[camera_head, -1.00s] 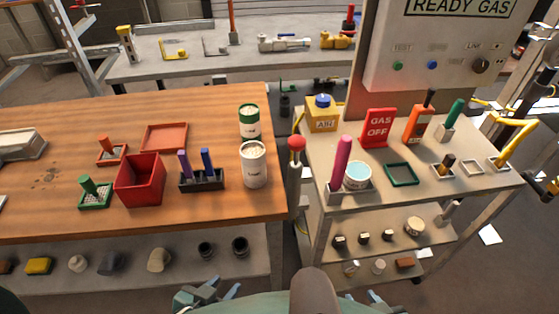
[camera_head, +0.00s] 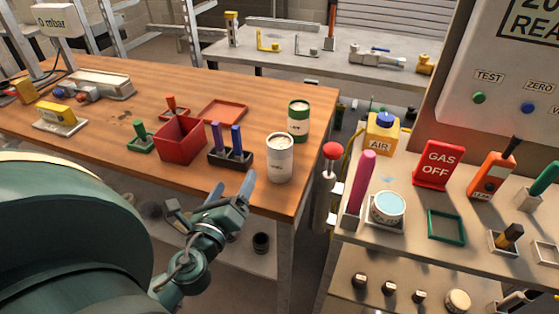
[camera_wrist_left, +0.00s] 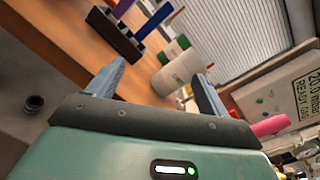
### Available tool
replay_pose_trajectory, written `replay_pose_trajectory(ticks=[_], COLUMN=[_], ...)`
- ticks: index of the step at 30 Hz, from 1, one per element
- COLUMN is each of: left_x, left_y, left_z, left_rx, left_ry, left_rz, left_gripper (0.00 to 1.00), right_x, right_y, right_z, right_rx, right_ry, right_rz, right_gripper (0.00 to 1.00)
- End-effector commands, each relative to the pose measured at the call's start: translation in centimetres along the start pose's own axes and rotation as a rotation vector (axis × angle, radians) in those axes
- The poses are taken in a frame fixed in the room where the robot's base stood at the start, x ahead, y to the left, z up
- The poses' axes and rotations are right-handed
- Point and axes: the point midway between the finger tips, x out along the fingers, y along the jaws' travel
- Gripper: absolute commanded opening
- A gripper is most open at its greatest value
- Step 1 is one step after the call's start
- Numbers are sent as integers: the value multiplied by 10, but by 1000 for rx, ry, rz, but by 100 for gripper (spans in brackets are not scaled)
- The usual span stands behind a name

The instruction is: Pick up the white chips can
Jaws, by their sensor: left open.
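The white chips can (camera_head: 279,160) stands upright near the right front corner of the wooden table (camera_head: 120,130). A green and white can (camera_head: 298,120) stands just behind it. My left gripper (camera_head: 232,190) is open and empty, at the table's front edge, to the left of and nearer than the white can. In the left wrist view the white can (camera_wrist_left: 178,73) shows beyond and between the open fingertips (camera_wrist_left: 163,72), apart from them. My right gripper is not in view.
A black holder (camera_head: 230,158) with purple and blue sticks stands left of the white can. A red box (camera_head: 181,142) is further left. A grey cart (camera_head: 400,240) with a red-topped post (camera_head: 331,151) beside it is on the right.

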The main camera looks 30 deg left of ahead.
Motion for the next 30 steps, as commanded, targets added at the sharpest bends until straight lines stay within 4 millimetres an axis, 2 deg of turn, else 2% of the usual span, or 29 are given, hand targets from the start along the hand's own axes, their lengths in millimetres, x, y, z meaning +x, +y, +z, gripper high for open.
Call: replay_pose_trajectory(ticks=[3, 6, 9, 11, 15, 21, 30], left_x=[0, -2, 0, 5, 27, 60, 82], left_y=[-11, -16, -18, -21, -28, -34, -38], left_z=[-13, -24, -30, -31, -32, -39, -44], left_rx=[327, 517, 608, 629, 629, 626, 625], left_ry=[39, 63, 74, 76, 74, 76, 76], left_rz=[-145, -226, -264, -273, -274, -272, -272], left_gripper=[79, 79, 79, 79, 79, 79, 79], right_x=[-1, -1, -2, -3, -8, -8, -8], right_y=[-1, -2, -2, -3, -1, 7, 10], right_z=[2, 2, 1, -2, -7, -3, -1], right_rx=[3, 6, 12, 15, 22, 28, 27], right_ry=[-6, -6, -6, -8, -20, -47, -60], right_rz=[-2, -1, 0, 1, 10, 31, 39], right_gripper=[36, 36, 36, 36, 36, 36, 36])
